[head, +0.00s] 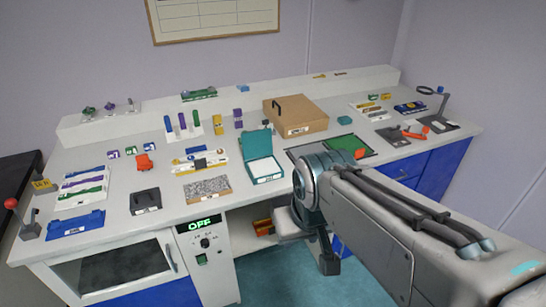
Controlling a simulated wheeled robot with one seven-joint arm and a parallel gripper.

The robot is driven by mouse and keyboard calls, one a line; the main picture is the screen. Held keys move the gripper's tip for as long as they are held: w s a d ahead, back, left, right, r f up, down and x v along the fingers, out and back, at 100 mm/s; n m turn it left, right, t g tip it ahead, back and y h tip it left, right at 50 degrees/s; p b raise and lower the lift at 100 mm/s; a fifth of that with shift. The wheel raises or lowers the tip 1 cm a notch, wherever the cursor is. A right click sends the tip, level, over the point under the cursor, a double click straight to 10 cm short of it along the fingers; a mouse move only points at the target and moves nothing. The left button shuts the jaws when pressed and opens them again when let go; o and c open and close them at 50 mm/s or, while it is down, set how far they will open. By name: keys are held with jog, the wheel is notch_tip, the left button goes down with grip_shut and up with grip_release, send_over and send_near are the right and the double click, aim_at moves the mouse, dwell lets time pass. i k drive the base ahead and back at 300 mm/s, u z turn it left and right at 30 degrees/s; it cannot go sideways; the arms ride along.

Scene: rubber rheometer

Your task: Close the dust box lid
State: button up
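A teal box (264,179) with a white label sits near the front edge of the counter, left of my arm. Its teal lid (257,142) stands open, tilted up at the back, and the pale inside shows. No writing readable here names it the dust box. My gripper (328,262) hangs below the counter's front edge, to the right of the teal box and apart from it. I see it small and partly behind my own arm, so its fingers are not clear.
A brown box (296,117) with a black handle stands behind the teal box. A yellow-and-white tray (205,162) and a speckled plate (207,189) lie to its left. A dark-edged green mat (347,145) lies to the right, partly behind my arm. Teal floor is clear below.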

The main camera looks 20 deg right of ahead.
aim_at(258, 143)
jog(key=z, duration=0.4)
jog(key=i, duration=1.25)
jog(key=u, duration=0.65)
